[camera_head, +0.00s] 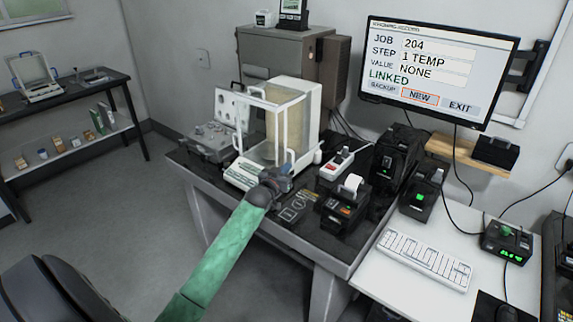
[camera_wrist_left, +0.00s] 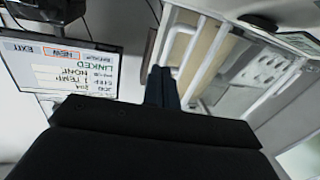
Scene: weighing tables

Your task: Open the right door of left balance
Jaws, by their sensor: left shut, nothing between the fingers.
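The balance (camera_head: 243,174) stands on the dark-topped table in the middle, with a white-framed glass draft shield around its weighing chamber. Its right side faces my left arm; I cannot tell whether the right door there is open. My left gripper (camera_head: 284,178) is shut and empty at the front right corner of the balance, beside a white upright of the frame. In the left wrist view the shut fingers (camera_wrist_left: 163,86) point at the white frame bars (camera_wrist_left: 203,62) of the balance; I cannot tell whether they touch. My right gripper is not in view.
An open grey case (camera_head: 203,142) with weights stands left of the balance. A red-and-white device (camera_head: 336,165) and a small printer (camera_head: 345,205) stand right of my left gripper. The monitor (camera_head: 437,70) hangs on the wall. Open floor lies left of the table.

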